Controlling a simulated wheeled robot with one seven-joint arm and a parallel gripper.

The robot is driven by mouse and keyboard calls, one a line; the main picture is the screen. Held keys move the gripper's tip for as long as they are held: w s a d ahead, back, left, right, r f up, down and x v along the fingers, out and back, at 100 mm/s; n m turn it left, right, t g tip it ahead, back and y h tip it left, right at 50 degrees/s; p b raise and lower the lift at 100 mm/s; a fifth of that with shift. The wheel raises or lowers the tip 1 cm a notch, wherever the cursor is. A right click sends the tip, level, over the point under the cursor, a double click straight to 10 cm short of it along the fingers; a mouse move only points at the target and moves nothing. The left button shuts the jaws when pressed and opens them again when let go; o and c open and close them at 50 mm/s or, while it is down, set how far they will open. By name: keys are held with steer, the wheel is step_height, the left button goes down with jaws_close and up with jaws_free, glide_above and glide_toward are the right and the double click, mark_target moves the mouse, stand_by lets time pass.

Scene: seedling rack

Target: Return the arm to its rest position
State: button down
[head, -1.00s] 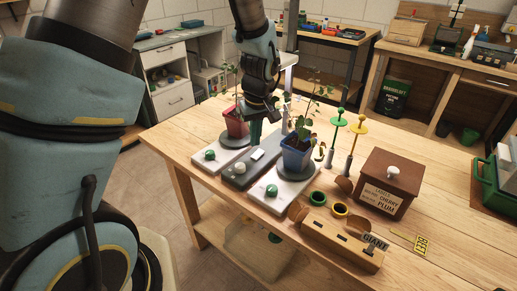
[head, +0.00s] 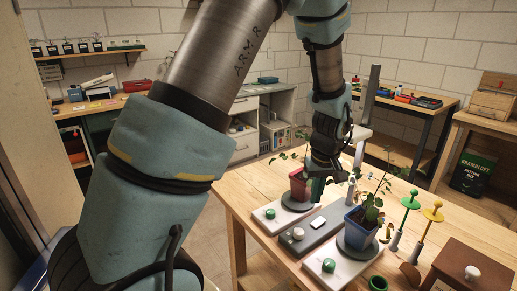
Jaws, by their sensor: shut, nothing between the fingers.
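My arm reaches from the left over the wooden table (head: 240,187). My gripper (head: 318,190) points down above the table, just right of the red pot (head: 299,186) and behind the grey slab (head: 322,232). Its fingers are shut with nothing between them. The red pot holds a seedling and stands on a dark disc on a white base with a green knob (head: 270,213). A blue pot (head: 358,230) with a leafy plant stands to the right of my gripper on a similar base. Whether my gripper touches the red pot's plant cannot be told.
Green (head: 409,205) and yellow (head: 432,214) topped tools stand right of the blue pot. A brown box (head: 470,268) with a white knob is at the front right. A grey post (head: 369,115) rises behind the table. Benches line the walls.

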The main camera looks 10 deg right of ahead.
steer(key=s+a+r, duration=0.1)
steer(key=a+r, duration=0.1)
steer(key=a, duration=0.7)
steer(key=s+a+r, duration=0.1)
steer(key=a+r, duration=0.2)
steer(key=a, duration=0.7)
steer(key=s+a+r+m, duration=0.1)
steer(key=s+a+r, duration=0.1)
steer(key=a, duration=0.8)
steer(key=shift+r, duration=0.4)
